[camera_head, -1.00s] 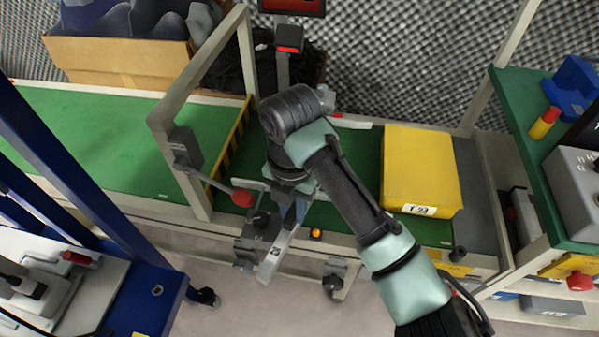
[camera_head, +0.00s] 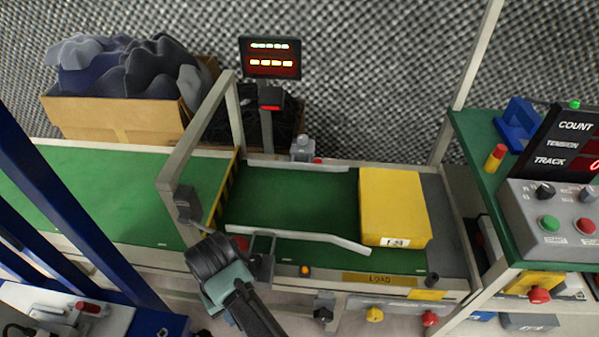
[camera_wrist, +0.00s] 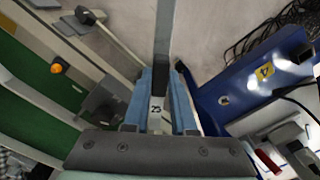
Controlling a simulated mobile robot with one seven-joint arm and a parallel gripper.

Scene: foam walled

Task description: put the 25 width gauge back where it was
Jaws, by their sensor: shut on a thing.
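My gripper (camera_wrist: 164,88) has blue fingers shut on the width gauge, a long narrow bar (camera_wrist: 163,35). A small white label on it near the fingers seems to read 25, though the print is small. The bar points away from the gripper, over the grey floor between the green conveyor (camera_wrist: 20,70) and a blue bench frame (camera_wrist: 235,95). In the head view my arm reaches in at the conveyor's front edge. The gripper and the gauge are hidden there.
Two pale guide rails (camera_head: 310,237) lie along the conveyor bed (camera_head: 290,205). A yellow box (camera_head: 393,205) sits at their right end. A grey frame (camera_head: 175,170) stands over the belt. Blue posts (camera_head: 60,200) rise at the left. A control box (camera_head: 560,215) is at the right.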

